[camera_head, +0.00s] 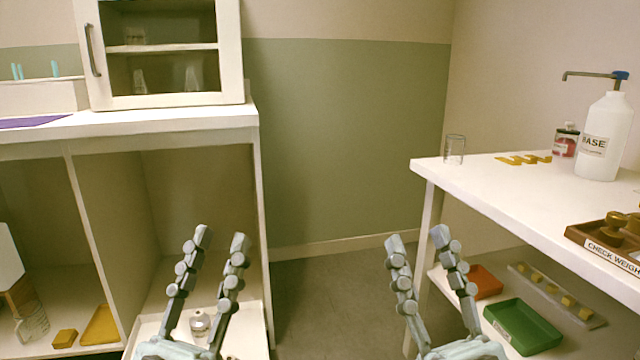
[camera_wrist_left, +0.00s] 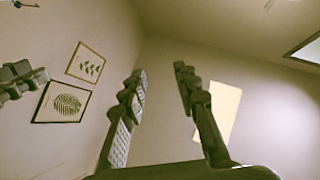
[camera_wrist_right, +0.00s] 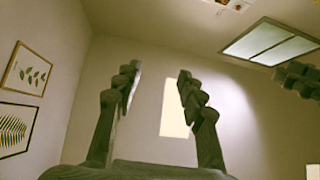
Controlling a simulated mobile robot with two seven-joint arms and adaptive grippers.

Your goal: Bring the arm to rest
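My left gripper (camera_head: 222,243) is at the lower left of the head view, pointing up, with its two fingers apart and nothing between them. It stands in front of the left cabinet's lower opening. My right gripper (camera_head: 418,238) is at the lower right of the middle, also pointing up, fingers apart and empty, just left of the right table. Neither gripper visibly touches anything.
The left cabinet (camera_head: 180,119) carries a glass-doored case (camera_head: 160,101). The right table (camera_head: 480,185) holds a drinking glass (camera_head: 454,150), a BASE pump bottle (camera_head: 604,135), a red-filled jar (camera_head: 566,141) and a check-weight tray (camera_head: 585,238). A green bin (camera_head: 522,328) sits below. Open floor lies between.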

